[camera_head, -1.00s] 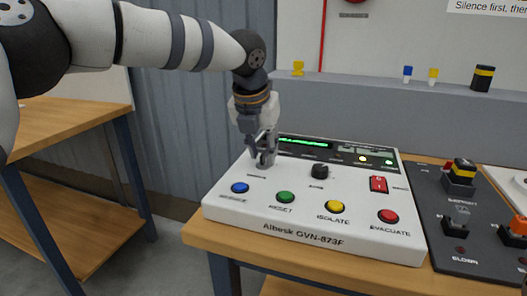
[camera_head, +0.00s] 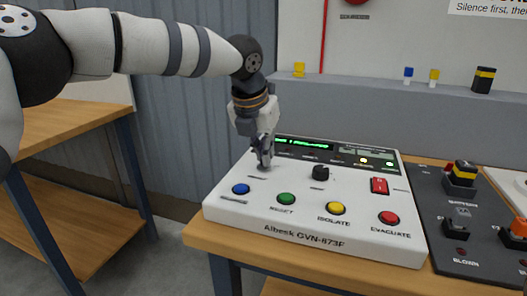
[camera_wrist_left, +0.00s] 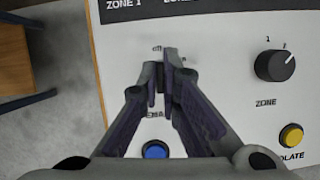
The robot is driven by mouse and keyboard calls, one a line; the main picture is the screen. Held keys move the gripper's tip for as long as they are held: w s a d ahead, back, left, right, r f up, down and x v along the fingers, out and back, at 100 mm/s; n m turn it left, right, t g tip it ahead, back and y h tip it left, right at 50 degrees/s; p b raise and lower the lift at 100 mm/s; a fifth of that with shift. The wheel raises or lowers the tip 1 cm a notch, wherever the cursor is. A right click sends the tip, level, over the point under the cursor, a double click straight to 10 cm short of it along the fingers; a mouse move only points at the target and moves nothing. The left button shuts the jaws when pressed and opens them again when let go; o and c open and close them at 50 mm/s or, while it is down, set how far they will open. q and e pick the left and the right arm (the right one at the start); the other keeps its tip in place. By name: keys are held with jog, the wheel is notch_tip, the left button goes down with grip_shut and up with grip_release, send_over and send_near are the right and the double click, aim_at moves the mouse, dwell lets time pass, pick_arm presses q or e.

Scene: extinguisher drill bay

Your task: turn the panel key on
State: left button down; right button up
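The white alarm panel (camera_head: 240,207) stands on the wooden table. My left gripper (camera_head: 265,158) is over the panel's upper left part, where the panel key sits, with its fingers pointing down. In the left wrist view the fingertips (camera_wrist_left: 164,72) are nearly together and closed on the key. The key itself is mostly hidden between them, so its exact angle cannot be read. The small "off" label shows just beyond the fingertips, and the label below is partly covered by the fingers. My right gripper is not in view.
A black zone knob (camera_head: 320,173) is right of the key. Blue (camera_head: 241,188), green (camera_head: 286,199), yellow (camera_head: 336,208) and red (camera_head: 388,217) buttons line the front. A dark switch board (camera_head: 440,235) stands to the right. Another wooden table (camera_head: 70,123) is at left.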

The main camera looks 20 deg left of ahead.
pick_arm(q)
jog(key=m+h, duration=0.1)
jog(key=m, duration=0.1)
jog(key=shift+m, duration=0.3)
jog(key=shift+f+m+g+h, duration=0.15)
jog(key=shift+m+g+h, duration=0.2)
jog(key=shift+m, duration=0.45)
jog(key=m+g+h+b, duration=0.1)
jog(key=m, duration=0.2)
jog(key=shift+w+f+m, duration=0.1)
jog(key=shift+m, duration=0.2)
jog(key=shift+a+m+g+h+b, duration=0.1)
jog(key=shift+m+g+h+b, duration=0.35)
jog(key=shift+m, duration=1.05)
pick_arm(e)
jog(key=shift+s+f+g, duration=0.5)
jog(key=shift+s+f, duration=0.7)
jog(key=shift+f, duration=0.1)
pick_arm(q)
jog(key=c, duration=1.8)
grip_release()
jog(key=shift+r, duration=0.2)
jog(key=shift+r, duration=0.1)
